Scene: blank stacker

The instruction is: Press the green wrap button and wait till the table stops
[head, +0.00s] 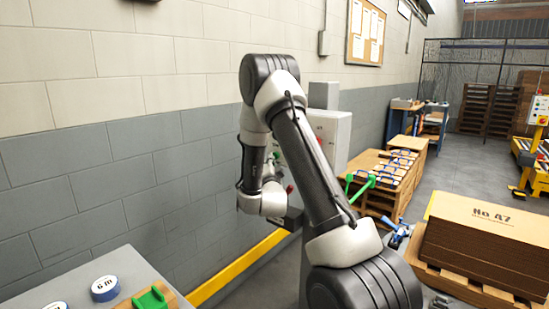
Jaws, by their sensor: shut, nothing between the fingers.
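A pale control box (333,132) is on the wall behind my arm, its left part hidden. Small green (277,155) and red (290,188) spots show beside my arm; I cannot tell whether the green one is the wrap button. My gripper (293,218) shows as a dark part beyond the white wrist, shut and empty. Its fingertips are hidden behind my arm link, so contact with any button cannot be told. A yellow machine (524,148) stands at the far right with a small panel (541,109). No turning table is clearly visible.
A stack of brown board (490,236) marked No A7 lies on a pallet at right. A grey bench (75,290) with tape rolls is front left. Open floor (445,165) lies toward the back right.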

